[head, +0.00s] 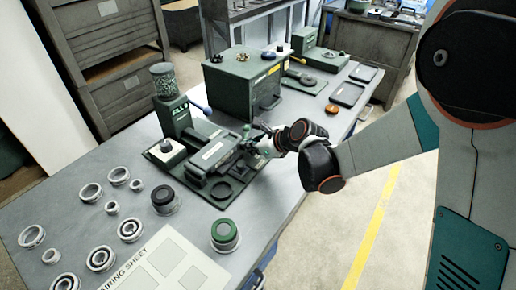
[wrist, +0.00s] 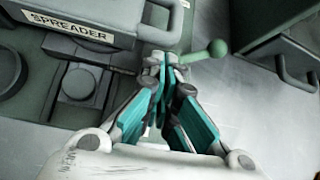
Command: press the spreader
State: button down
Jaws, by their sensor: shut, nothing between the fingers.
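The spreader is a grey-green block with a white label (head: 213,150) on the dark machine in the middle of the table. In the wrist view its label (wrist: 70,27) reads SPREADER at the upper left. A dark handle loop (wrist: 158,22) projects from its right end. My gripper (wrist: 166,62) is shut and empty, with its fingertips close to this handle; I cannot tell whether they touch. In the head view my gripper (head: 262,140) is at the right end of the spreader, partly hidden by my wrist.
A dark green box machine (head: 240,88) stands behind. Several metal rings and bearings (head: 100,258) lie at the front left, near a pairing sheet (head: 160,265). A black-topped pot (head: 163,199) and a green-topped pot (head: 225,235) stand in front. The floor right of the table is clear.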

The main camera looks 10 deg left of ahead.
jog(key=shift+w+a+f, duration=0.15)
jog(key=shift+a+f, duration=0.1)
jog(key=shift+r, duration=0.15)
